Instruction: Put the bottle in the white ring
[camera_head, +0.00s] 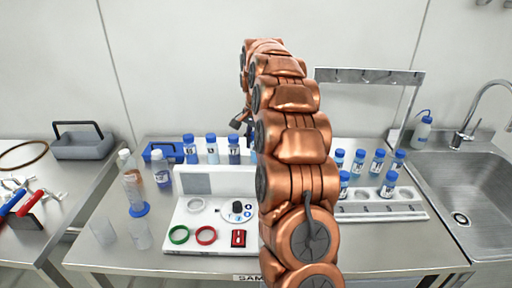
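The white ring (195,205) lies flat on a white panel, left of a black knob. It looks empty. Several blue-capped numbered bottles stand at the back of the bench, including one at the left (190,150), one in the middle (212,150) and one nearer the arm (234,151). I cannot tell which bottle is the task's. My gripper (240,122) is mostly hidden behind my copper arm. Only a dark part shows, above and behind the bottle row. Its fingers and anything between them cannot be made out. A sliver of another bottle (253,156) shows beside the arm.
The white panel (215,242) also holds a green ring (179,234), a red ring (206,235) and a red switch (238,238). Clear containers (136,198) stand at left. A bottle rack (382,210) stands right, beside a sink (470,185).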

